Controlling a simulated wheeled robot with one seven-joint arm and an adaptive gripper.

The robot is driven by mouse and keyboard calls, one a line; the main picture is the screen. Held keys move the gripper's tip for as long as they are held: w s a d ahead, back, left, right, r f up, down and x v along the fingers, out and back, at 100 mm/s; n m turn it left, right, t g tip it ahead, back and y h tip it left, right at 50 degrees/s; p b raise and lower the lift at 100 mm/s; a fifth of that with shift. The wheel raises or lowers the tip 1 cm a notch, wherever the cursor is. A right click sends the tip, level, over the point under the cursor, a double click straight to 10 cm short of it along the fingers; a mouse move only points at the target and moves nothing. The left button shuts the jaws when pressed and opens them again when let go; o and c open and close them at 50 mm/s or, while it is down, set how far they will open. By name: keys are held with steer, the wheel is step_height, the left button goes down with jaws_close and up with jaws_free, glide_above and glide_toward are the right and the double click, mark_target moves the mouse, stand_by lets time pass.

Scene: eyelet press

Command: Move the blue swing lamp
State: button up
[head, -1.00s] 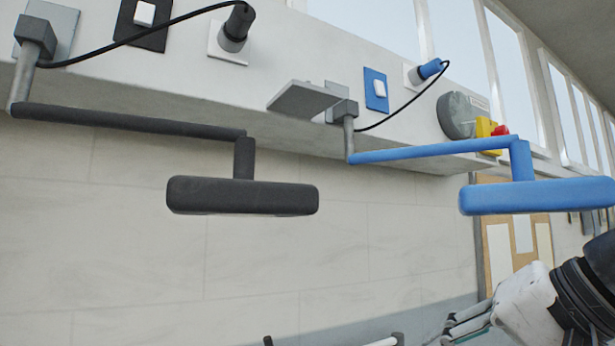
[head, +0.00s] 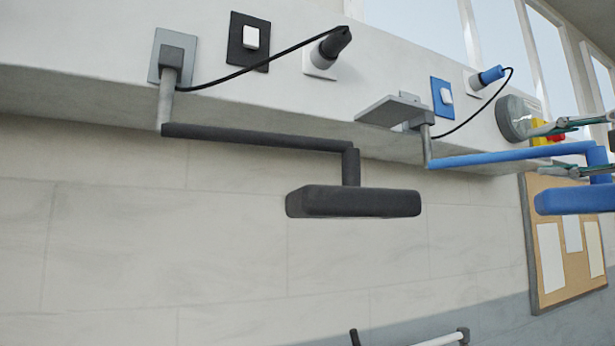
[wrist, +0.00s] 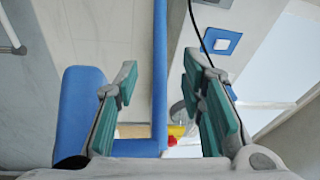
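The blue swing lamp has a long blue arm (head: 500,158) hinged below the wall ledge and a flat blue head (head: 570,201) at the right edge. My gripper (head: 537,151) reaches in from the right edge, one finger above the blue arm and one below it. In the wrist view my gripper (wrist: 160,68) is open. The blue arm (wrist: 160,45) shows in the gap between the green-padded fingers, apart from both. How deep it sits between them I cannot tell. The blue head (wrist: 80,115) lies left of the left finger, partly hidden by it.
A black swing lamp (head: 355,203) hangs to the left. Above are a black switch plate (head: 235,56), a blue switch plate (head: 437,108), corded plugs and a grey shelf plate (head: 392,112). A round grey fixture (head: 513,118) and a noticeboard (head: 543,258) are on the right.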

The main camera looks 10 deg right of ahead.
mark_target(505, 156)
steer(key=w, duration=0.3)
steer(key=w+a+r+p, duration=0.1)
steer(key=w, duration=0.6)
steer(key=shift+w+a+r, duration=0.15)
steer(key=shift+a+r, duration=0.05)
steer(key=shift+c, duration=0.5)
jaws_close()
